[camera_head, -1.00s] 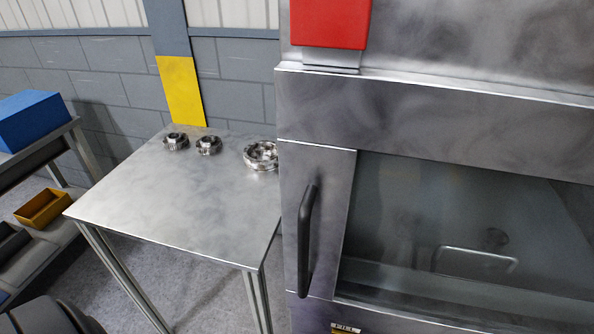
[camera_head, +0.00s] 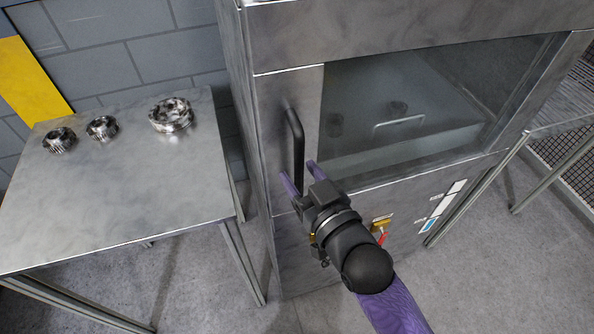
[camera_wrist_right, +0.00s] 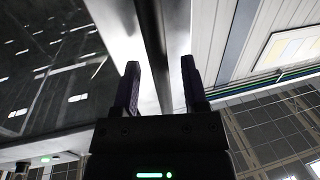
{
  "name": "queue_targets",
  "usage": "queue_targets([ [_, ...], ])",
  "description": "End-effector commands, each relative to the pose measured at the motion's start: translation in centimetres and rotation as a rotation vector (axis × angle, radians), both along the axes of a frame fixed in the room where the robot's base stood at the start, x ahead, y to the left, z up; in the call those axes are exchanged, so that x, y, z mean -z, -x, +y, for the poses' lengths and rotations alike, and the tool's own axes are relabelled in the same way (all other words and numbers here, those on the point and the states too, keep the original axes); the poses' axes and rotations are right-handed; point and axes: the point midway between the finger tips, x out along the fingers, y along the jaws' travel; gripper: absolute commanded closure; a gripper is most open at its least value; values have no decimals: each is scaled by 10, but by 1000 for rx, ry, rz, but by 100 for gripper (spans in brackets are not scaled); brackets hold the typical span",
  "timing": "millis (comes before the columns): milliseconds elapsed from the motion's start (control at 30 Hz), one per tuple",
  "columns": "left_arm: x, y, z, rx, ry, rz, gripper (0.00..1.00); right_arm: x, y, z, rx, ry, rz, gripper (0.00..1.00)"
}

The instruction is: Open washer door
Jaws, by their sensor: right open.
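The steel washer has a door with a dark window (camera_head: 430,95) and a black vertical handle (camera_head: 295,140) at its left side. The door looks shut. My right gripper (camera_head: 298,172) is open at the lower part of the handle, with its purple fingers pointing up at it. The handle appears to lie between the fingertips in the head view, but I cannot tell whether they touch it. In the right wrist view the open fingers (camera_wrist_right: 161,78) show a dark bar (camera_wrist_right: 150,45) between them, apparently the handle. My left gripper is out of view.
A steel table (camera_head: 130,190) stands left of the washer and bears several metal gear parts, including a larger one (camera_head: 172,115). Another table (camera_head: 565,115) is at the right edge. Grey floor (camera_head: 480,270) is open in front.

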Motion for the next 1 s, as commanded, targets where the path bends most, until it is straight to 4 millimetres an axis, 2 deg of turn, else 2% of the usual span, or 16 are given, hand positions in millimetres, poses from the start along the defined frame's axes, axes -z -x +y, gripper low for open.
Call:
queue_targets([
  [133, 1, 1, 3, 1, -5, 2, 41, 0, -9, 5, 0, 0, 1, 44],
  [367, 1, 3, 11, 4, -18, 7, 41, 0, -9, 5, 0, 0, 1, 44],
  [633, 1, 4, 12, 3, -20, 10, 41, 0, -9, 5, 0, 0, 1, 100],
  [1000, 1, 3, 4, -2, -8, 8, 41, 0, -9, 5, 0, 0, 1, 100],
])
